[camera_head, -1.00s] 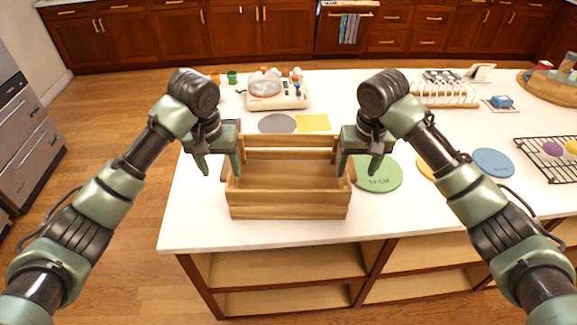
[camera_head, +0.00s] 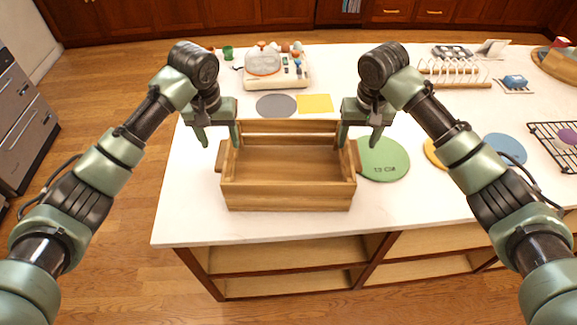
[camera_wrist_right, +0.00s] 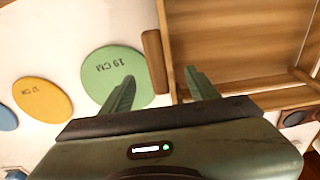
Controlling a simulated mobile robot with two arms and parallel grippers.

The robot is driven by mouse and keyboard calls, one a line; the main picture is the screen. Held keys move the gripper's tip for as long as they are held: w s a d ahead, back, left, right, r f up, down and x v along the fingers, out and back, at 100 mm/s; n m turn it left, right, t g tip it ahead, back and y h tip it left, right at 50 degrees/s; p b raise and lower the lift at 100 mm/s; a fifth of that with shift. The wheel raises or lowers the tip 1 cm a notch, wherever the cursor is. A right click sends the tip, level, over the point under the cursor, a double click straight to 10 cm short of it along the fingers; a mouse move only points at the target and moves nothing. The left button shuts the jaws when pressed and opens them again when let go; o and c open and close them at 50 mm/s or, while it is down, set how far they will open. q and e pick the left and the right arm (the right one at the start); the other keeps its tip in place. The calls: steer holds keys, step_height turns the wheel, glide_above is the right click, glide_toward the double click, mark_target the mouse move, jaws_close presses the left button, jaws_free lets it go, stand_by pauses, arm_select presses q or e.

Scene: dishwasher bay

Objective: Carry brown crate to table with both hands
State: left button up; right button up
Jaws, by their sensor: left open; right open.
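The brown crate (camera_head: 288,196) is an open, empty wooden box with slatted sides and a handle on each end. It stands upright on the white table (camera_head: 190,215), close to its front edge. My left gripper (camera_head: 220,142) is open at the crate's left end, above the left handle (camera_head: 219,160). My right gripper (camera_head: 359,143) is open at the right end, above the right handle (camera_head: 355,156). In the right wrist view the right handle (camera_wrist_right: 155,60) shows between the spread fingers (camera_wrist_right: 160,88), beyond their tips. Neither gripper holds anything.
A green disc (camera_head: 384,160) lies just right of the crate. A grey disc (camera_head: 276,105) and yellow square (camera_head: 315,103) lie behind it. A blue disc (camera_head: 504,148) and wire rack (camera_head: 556,142) are further right. Open shelves (camera_head: 290,256) are below the tabletop.

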mark_target(224, 152)
arm_select(q)
step_height(224, 152, down, 4)
steer(key=shift+w, duration=0.15)
arm_select(e)
steer(key=f, duration=0.4)
steer(key=shift+w, duration=0.2)
arm_select(q)
steer(key=shift+w+f, duration=0.15)
steer(key=shift+f, duration=0.1)
arm_select(e)
steer(key=shift+w+f, duration=0.15)
steer(key=shift+f, duration=0.1)
arm_select(q)
jaws_close()
arm_select(e)
jaws_close()
arm_select(q)
steer(key=shift+r, duration=0.1)
arm_select(e)
steer(key=shift+r, duration=0.1)
